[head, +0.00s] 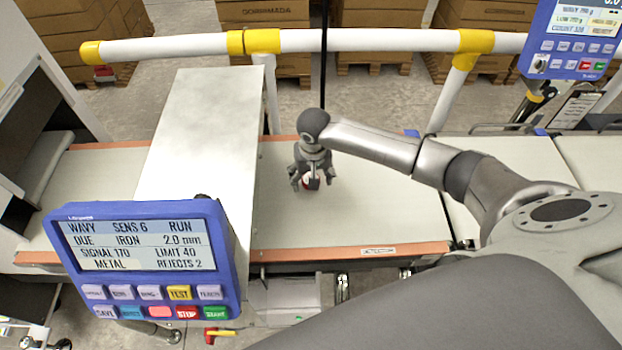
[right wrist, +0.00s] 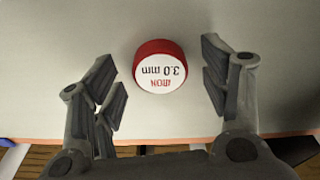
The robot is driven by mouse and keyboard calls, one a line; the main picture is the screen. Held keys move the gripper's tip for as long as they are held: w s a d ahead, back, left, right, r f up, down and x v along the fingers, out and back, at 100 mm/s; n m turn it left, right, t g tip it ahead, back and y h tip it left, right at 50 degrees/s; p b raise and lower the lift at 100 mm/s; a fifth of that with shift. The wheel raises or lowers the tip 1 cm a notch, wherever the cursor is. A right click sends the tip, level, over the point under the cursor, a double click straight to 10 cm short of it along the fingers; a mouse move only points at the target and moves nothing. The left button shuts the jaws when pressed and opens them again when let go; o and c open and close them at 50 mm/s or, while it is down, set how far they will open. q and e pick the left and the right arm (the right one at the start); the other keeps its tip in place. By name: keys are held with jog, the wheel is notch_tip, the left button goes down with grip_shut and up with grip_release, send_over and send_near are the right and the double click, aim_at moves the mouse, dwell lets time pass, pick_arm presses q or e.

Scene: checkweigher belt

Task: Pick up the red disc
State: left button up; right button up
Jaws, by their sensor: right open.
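The red disc (right wrist: 160,60) has a red side and a white top face printed "IRON 3.0 mm", upside down in the right wrist view. It rests on the pale belt (head: 370,215). My right gripper (head: 311,184) is over the belt, pointing down at the disc. Its fingers are open, one on each side of the disc in the right wrist view, with visible gaps to both. In the head view the gripper hides most of the disc. My left gripper is not in view.
A metal housing (head: 195,130) spans the belt on the left. A blue control panel (head: 145,262) in front reads "DUE IRON 2.0 mm" and "METAL". A white rail (head: 370,40) with yellow joints runs behind. A second blue panel (head: 572,38) is top right. The belt around the disc is clear.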

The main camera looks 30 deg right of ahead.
jog(key=c, duration=1.1)
jog(key=shift+r, duration=0.2)
